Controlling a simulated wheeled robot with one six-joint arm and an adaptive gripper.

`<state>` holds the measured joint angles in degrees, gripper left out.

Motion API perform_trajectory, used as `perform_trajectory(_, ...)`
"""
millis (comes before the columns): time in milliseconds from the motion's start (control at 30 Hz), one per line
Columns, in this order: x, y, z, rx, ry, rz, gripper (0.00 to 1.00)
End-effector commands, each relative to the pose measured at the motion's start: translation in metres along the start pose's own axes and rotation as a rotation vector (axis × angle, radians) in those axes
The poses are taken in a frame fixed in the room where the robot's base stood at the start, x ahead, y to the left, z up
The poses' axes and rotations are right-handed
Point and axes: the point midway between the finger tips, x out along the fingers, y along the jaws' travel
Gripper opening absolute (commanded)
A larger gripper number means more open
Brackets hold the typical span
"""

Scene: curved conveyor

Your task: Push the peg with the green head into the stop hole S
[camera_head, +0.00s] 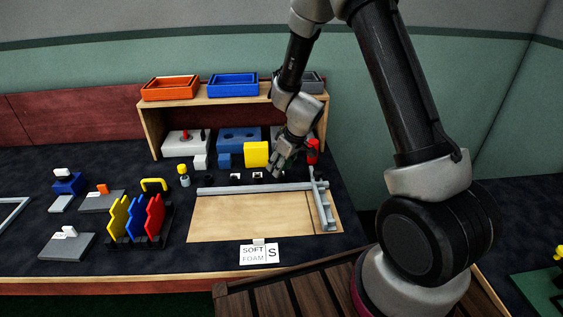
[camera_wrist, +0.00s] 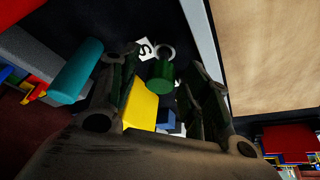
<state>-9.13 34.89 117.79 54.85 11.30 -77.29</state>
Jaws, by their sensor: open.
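The green peg head (camera_wrist: 160,75) shows in the wrist view as a short green cylinder between my open fingers. I cannot tell whether the peg is in the ring's hole or how deep. My gripper (camera_wrist: 158,65) is open, with one finger on each side of the green head and no clear contact. In the head view my gripper (camera_head: 278,166) points down over the dark table, behind the grey rail; it hides the peg there.
A yellow block (camera_head: 256,154) and a red cylinder (camera_head: 313,150) stand close to my gripper. A grey rail (camera_head: 250,188) edges the wooden board (camera_head: 250,218) in front. A shelf (camera_head: 150,122) with trays stands behind. A teal cylinder (camera_wrist: 75,70) is left in the wrist view.

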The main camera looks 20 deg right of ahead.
Motion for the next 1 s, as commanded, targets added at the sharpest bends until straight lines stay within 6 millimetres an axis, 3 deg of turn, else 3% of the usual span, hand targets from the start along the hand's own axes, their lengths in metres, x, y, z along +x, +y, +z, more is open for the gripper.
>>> perform_trajectory(167,-0.020,0.000,-0.001,-0.002,0.004,0.001,0.48)
perform_trajectory(400,-0.074,0.000,-0.001,-0.003,0.005,0.002,0.48)
perform_trajectory(600,-0.108,0.000,-0.001,-0.001,0.003,0.000,0.48)
perform_trajectory(1000,-0.119,0.000,0.000,0.000,0.000,0.000,0.48)
